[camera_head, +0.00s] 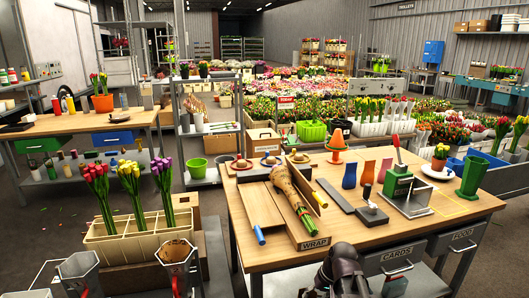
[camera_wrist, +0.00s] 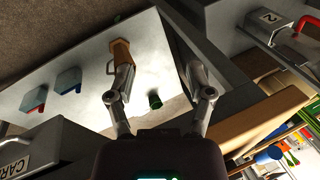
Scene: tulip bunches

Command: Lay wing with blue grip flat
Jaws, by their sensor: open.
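The wrap station stands on the wooden table in the head view, with a "WRAP" label (camera_head: 314,243) at its front. Its left wing (camera_head: 262,205) is a tan wooden board beside the bouquet. A blue grip (camera_head: 260,236) sits at that wing's front end. The wing looks low, but I cannot tell its exact tilt. A paper-wrapped bouquet (camera_head: 288,187) lies along the middle of the station. The right wing (camera_head: 307,192) has an orange grip (camera_head: 322,205). My gripper (camera_head: 340,265) is in front of the table edge, apart from the wings. In the wrist view my gripper (camera_wrist: 162,92) is open and empty.
A crate of tulips (camera_head: 140,245) is at lower left. A grey surface (camera_wrist: 95,105) with a green cylinder (camera_wrist: 154,101) shows in the wrist view.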

